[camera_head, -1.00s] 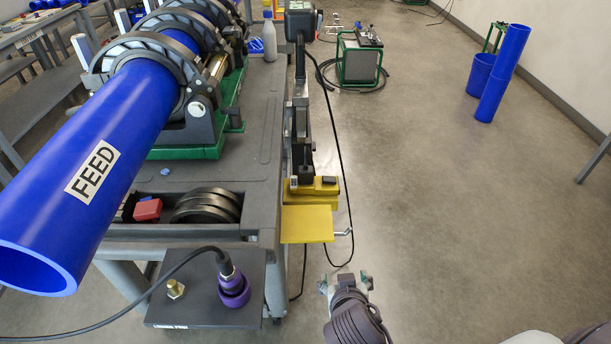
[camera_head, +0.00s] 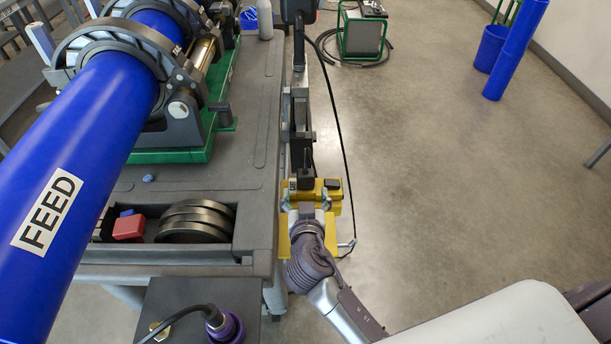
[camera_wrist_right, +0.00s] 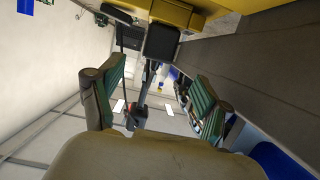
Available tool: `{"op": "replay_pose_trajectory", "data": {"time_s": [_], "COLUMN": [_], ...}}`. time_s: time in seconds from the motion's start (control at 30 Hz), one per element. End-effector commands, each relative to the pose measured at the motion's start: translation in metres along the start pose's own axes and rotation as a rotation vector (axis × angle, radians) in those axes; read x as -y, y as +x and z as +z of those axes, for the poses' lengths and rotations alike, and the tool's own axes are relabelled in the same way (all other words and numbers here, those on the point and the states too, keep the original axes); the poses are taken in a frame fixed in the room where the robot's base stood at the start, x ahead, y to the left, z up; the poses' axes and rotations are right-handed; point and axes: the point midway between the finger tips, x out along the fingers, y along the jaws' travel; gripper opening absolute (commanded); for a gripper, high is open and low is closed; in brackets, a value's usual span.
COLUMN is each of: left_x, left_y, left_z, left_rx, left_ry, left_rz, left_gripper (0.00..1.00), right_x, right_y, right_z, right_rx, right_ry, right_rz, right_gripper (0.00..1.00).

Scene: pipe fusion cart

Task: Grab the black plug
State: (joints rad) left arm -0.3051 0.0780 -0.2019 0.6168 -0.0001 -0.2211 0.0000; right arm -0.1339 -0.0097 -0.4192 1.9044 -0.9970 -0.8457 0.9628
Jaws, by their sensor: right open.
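A small black plug (camera_head: 305,181) sits upright at the yellow bracket box (camera_head: 327,184) on the cart's right side, below the black vertical post. My right gripper (camera_head: 306,206) is open right in front of the yellow box, just on the near side of the plug, and covers part of the box. In the right wrist view, the green-padded fingers (camera_wrist_right: 158,98) are spread with nothing between them. A black block (camera_wrist_right: 162,42) under a yellow part shows ahead of them; I cannot tell for sure whether it is the plug. My left gripper is not in view.
The grey cart (camera_head: 200,176) stands at left, holding the blue FEED pipe (camera_head: 95,135) in clamps. A purple connector (camera_head: 224,328) is at its front. A black cable (camera_head: 338,120) hangs beside the post.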

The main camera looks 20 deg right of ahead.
Motion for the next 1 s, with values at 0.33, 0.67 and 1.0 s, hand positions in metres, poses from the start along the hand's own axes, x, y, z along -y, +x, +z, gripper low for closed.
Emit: {"op": "replay_pose_trajectory", "data": {"time_s": [0.33,0.67,1.0], "left_x": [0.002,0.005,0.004], "left_y": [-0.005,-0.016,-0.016], "left_z": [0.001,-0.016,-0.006], "left_rx": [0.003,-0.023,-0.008], "left_ry": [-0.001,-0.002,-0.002], "left_rz": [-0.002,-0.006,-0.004], "left_gripper": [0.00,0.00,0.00], "right_x": [-0.001,-0.003,-0.002], "right_y": [0.038,0.081,0.086], "right_z": [-0.002,-0.005,-0.004], "right_rx": [0.000,0.001,0.001], "right_ry": [0.000,-0.001,0.001], "right_rz": [0.001,0.001,0.000], "right_gripper": [0.77,0.77,0.72]}}
